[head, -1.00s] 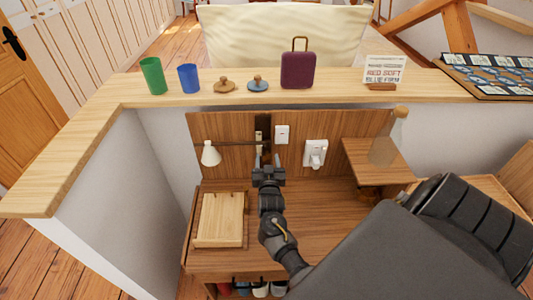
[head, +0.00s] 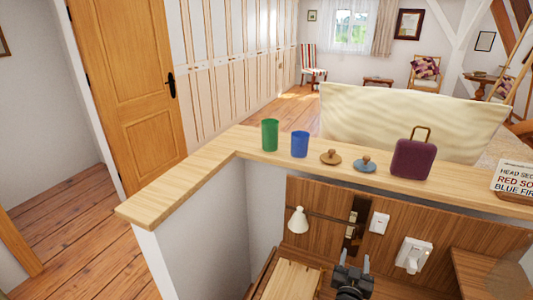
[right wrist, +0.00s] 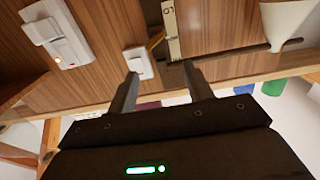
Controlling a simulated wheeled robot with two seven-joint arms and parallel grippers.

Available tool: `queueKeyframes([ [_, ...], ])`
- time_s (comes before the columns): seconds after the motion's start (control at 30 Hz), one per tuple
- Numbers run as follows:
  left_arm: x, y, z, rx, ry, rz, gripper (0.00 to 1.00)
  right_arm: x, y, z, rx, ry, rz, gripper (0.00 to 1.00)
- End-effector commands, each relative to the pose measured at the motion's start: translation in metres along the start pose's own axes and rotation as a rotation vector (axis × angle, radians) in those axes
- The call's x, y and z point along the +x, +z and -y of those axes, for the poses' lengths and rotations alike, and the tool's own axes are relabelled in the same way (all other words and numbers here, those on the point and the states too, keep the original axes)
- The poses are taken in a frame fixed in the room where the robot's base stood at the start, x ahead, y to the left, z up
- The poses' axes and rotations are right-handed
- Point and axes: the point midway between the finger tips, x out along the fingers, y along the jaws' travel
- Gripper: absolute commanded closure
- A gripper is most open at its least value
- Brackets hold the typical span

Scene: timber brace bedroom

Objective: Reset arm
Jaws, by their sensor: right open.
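My right gripper (head: 353,259) shows at the bottom edge of the head view, in front of the wooden back panel (head: 320,232) of the desk. Its two fingers are apart with nothing between them, as the right wrist view (right wrist: 161,72) also shows. In that view the fingers point at the panel, near a small white switch (right wrist: 139,62) and a pale upright strip (right wrist: 172,32) with a marking. I cannot tell the exact gap to the panel. Most of my right arm is below the head view. My left gripper is in neither view.
A ledge (head: 185,186) above the panel bears a green cup (head: 270,135), a blue cup (head: 300,144), two small knobbed lids, a purple bag (head: 412,159) and a sign (head: 513,180).

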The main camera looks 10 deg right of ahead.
Motion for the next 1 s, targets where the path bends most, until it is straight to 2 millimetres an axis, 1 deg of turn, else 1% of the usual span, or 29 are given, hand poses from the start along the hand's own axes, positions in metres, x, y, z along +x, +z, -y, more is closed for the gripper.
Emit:
queueKeyframes([
  [0.07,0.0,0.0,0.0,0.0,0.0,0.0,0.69,-0.002,0.002,0.001,-0.001,-0.017,0.017,0.49],
  [0.17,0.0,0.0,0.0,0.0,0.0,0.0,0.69,-0.012,0.009,0.004,-0.006,-0.083,0.091,0.49],
  [0.27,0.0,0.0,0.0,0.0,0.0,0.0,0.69,-0.036,0.022,0.01,-0.028,-0.204,0.236,0.49],
  [0.37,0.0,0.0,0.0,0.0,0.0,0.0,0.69,-0.081,0.039,0.017,-0.085,-0.35,0.434,0.49],
  [0.4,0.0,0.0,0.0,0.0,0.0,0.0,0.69,-0.1,0.044,0.018,-0.114,-0.401,0.51,0.49],
  [0.43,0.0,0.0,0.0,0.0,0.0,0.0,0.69,-0.114,0.048,0.018,-0.137,-0.434,0.562,0.49],
  [0.5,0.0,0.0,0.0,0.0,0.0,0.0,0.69,-0.144,0.055,0.015,-0.187,-0.493,0.668,0.49],
  [0.6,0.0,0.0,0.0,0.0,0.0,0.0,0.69,-0.18,0.06,0.008,-0.255,-0.553,0.789,0.49],
  [0.8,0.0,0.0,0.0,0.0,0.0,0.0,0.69,-0.239,0.064,-0.013,-0.381,-0.627,0.975,0.49],
  [1.0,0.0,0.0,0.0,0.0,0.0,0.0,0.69,-0.289,0.06,-0.04,-0.501,-0.67,1.129,0.49],
])
